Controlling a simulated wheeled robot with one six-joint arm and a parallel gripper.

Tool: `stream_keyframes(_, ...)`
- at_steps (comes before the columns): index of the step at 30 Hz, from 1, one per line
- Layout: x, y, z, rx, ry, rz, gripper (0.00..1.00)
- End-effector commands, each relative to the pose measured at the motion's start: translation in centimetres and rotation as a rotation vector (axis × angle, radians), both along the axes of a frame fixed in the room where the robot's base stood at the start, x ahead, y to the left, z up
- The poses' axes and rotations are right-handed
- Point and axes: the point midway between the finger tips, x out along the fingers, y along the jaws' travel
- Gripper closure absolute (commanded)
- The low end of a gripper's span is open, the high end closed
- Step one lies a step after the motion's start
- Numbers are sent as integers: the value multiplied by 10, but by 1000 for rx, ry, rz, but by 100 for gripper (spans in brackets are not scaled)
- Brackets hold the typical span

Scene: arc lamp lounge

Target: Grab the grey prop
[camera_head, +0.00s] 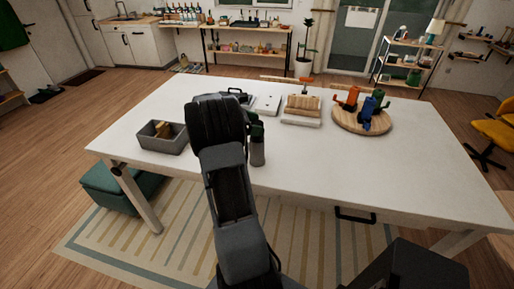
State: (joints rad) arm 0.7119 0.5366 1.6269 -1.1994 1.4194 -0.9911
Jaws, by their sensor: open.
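A grey upright cylinder-like thing (257,152) with a dark greenish top stands on the white table (315,160), just right of my arm. It is the likeliest grey prop, though its upper left part is hidden by my arm. A grey open bin (151,142) with a tan thing (164,130) in it stands at the table's left. My dark arm rises through the middle of the view. Its end and the fingers are hidden behind my own links, so I cannot see whether the gripper touches the cylinder.
A round wooden board (345,122) at the right holds orange (351,97), blue (367,108) and green (378,95) things. A wooden block (302,104) on a white base and a white flat thing (267,104) lie near the back. The table's right and front are clear.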

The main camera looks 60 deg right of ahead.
Motion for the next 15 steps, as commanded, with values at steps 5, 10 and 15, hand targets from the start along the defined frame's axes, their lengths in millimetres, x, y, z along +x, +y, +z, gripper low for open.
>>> stream_keyframes(5, -7, -6, -4, 1, -1, 0, 20)
stream_keyframes(10, -7, -7, -4, 0, -1, 1, 20)
stream_keyframes(15, -7, -6, -4, 0, -1, 1, 31)
